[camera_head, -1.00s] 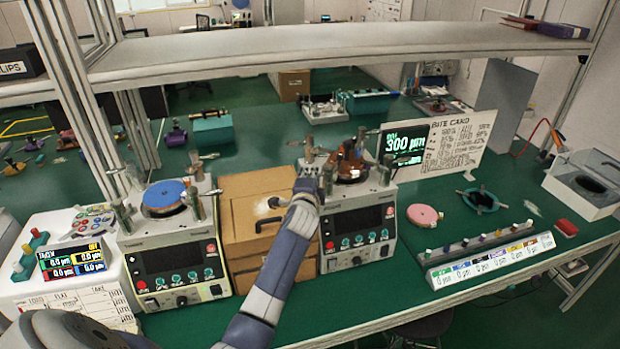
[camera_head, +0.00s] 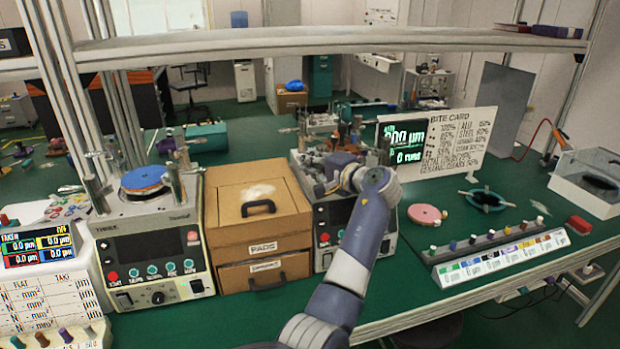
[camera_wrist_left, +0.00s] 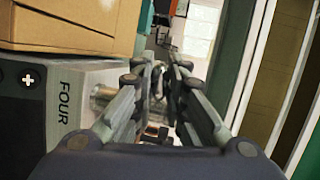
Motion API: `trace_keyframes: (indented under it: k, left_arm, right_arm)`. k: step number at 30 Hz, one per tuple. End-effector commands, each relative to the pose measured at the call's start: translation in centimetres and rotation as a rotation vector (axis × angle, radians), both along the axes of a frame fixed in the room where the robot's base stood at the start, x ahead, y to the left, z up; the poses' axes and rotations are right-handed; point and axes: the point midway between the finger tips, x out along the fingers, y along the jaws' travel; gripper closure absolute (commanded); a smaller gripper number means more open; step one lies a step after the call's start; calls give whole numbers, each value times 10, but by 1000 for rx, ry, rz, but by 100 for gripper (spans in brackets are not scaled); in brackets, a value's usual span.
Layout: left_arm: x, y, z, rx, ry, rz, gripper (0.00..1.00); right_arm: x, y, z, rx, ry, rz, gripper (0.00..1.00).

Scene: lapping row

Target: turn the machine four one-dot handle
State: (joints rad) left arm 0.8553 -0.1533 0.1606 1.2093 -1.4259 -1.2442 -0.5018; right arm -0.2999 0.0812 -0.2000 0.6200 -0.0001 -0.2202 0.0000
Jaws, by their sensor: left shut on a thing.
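Machine four (camera_head: 333,214) is a pale box with a dark display and teal knobs, right of the cardboard drawers. Its side marking FOUR (camera_wrist_left: 64,106) shows in the left wrist view. My left gripper (camera_head: 318,172) reaches over its top from the front right and hides much of it. In the left wrist view its fingers (camera_wrist_left: 160,72) are nearly together, shut on a small handle mostly hidden between them. No dot mark can be made out on it. A metal post (camera_wrist_left: 102,92) stands just left of the fingers. My right gripper is not in view.
Cardboard drawers (camera_head: 258,215) stand close left of machine four, then another machine (camera_head: 152,250) with a blue disc. A shelf (camera_head: 330,38) spans above.

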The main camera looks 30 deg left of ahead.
Motion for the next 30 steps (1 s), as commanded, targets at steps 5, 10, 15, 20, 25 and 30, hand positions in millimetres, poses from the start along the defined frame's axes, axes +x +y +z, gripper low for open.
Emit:
trace_keyframes:
  k: [5, 10, 15, 20, 25, 30]
  left_arm:
    - [1, -2, -3, 2, 0, 101, 100]
    - [1, -3, -2, 1, 1, 175, 100]
    - [1, -3, -1, 1, 1, 233, 100]
    - [1, -3, -1, 0, 2, 272, 100]
    - [1, -3, 0, 0, 1, 297, 100]
    - [2, -3, 0, 0, 1, 308, 100]
  right_arm:
    - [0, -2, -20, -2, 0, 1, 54]
    - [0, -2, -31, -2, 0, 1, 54]
    - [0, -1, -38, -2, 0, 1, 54]
    - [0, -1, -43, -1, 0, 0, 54]
    - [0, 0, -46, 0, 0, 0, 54]
    - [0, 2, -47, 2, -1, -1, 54]
